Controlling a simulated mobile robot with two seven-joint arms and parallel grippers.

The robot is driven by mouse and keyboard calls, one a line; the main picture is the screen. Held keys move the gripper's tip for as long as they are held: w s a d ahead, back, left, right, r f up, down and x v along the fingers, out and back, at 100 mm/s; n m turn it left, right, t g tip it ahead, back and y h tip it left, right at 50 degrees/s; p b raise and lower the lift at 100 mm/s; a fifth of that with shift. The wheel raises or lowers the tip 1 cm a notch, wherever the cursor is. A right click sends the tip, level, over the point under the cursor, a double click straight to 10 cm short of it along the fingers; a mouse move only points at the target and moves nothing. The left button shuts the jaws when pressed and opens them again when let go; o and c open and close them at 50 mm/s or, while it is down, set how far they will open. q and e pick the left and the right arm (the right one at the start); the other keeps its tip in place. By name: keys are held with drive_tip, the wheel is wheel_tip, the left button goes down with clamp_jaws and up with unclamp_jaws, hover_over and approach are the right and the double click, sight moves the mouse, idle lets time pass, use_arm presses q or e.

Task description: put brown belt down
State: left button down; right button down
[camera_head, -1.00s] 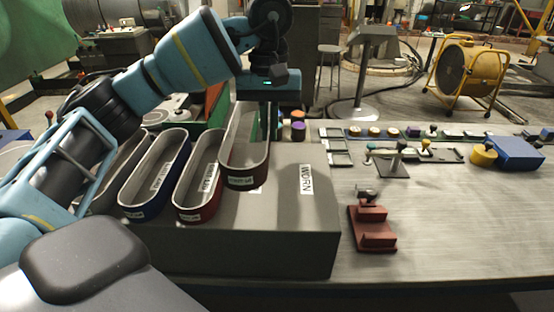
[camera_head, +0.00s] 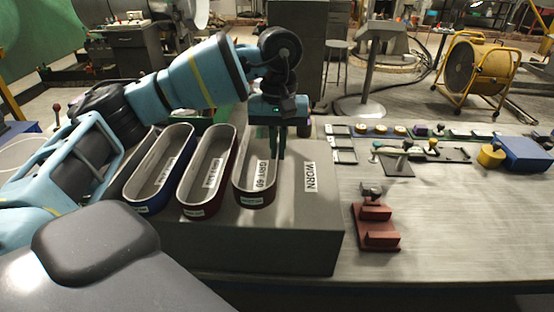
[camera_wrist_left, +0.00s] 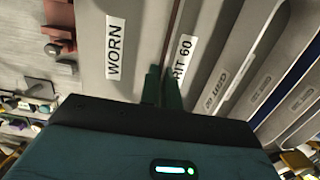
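The brown belt (camera_head: 241,188), an upright loop with a pale inside and a "GRIT 60" label, is the rightmost belt on the grey box (camera_head: 300,225). Its lower edge appears to rest on the box top, left of the "WORN" label (camera_head: 310,177). My left gripper (camera_head: 277,152) points down at the belt's right wall near its far end. In the left wrist view, its green fingers (camera_wrist_left: 162,88) stand close on either side of the belt's thin brown edge (camera_wrist_left: 172,35). The gripper looks shut on that wall. My right gripper is not in view.
A dark red belt (camera_head: 207,172) and a blue belt (camera_head: 162,170) stand to the left, with a grey one (camera_head: 128,170) beyond. A red block fixture (camera_head: 375,228) is right of the box. The table front at right (camera_head: 460,225) is clear.

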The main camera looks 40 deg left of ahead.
use_arm(q)
drive_tip(key=shift+f, duration=1.85)
drive_tip(key=shift+f, duration=0.15)
drive_tip(key=c, duration=1.6)
unclamp_jaws()
drive_tip(key=r, duration=0.8)
drive_tip(key=w+r, duration=0.1)
drive_tip(key=r, duration=0.3)
drive_tip(key=shift+w+a+r, duration=0.1)
drive_tip(key=shift+a, duration=0.25)
